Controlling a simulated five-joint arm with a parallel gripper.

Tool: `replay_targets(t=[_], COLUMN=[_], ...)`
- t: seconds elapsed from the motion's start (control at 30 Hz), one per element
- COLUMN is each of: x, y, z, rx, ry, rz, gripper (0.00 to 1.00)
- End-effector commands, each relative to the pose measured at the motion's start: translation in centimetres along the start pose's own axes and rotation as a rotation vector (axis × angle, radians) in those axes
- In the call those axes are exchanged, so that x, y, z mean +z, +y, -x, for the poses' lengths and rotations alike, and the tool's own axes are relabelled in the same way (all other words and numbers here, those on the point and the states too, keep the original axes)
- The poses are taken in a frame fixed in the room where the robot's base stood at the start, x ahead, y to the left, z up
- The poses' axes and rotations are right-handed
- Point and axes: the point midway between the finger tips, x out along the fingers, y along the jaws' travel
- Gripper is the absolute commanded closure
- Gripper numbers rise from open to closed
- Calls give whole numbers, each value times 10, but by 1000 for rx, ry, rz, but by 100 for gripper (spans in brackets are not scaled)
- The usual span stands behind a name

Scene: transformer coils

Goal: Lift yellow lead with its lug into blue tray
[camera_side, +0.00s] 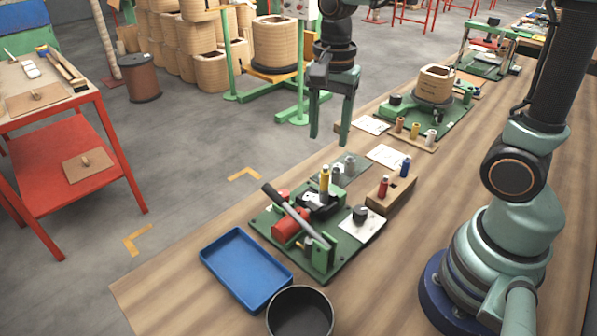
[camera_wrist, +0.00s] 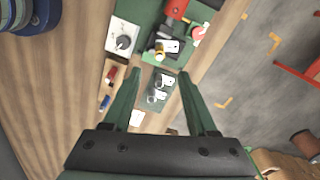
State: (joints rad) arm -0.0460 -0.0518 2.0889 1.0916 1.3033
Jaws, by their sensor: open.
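The yellow lead (camera_side: 324,181) stands upright at the back of the green press fixture (camera_side: 345,250), beside black parts. Its lug cannot be made out clearly in the side view. In the wrist view the lead (camera_wrist: 160,47) is seen nearly end-on beside a pale plate-like piece, beyond the fingertips. The blue tray (camera_side: 235,236) lies on the bench at the front left of the fixture and looks empty. My gripper (camera_side: 329,141) is open and empty, pointing down high above the bench, up and slightly right of the lead. Both fingers (camera_wrist: 158,76) show spread in the wrist view.
The fixture has a long dark lever (camera_side: 290,210) slanting beside the lead. A wooden block (camera_side: 391,198) holding red and blue leads stands to the right. Grey pieces (camera_side: 340,171) stand on a small plate behind. A black bin (camera_side: 300,316) stands close to the tray.

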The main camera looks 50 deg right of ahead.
Motion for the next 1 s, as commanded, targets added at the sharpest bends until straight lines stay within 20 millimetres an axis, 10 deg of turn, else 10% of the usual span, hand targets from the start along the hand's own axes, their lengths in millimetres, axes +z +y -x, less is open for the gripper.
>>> replay_targets(t=[0.6,1.0], x=[0,0], y=[2,1], z=[-97,-116], rx=[5,-1], ry=[-1,0], rz=[3,3], gripper=[42,42])
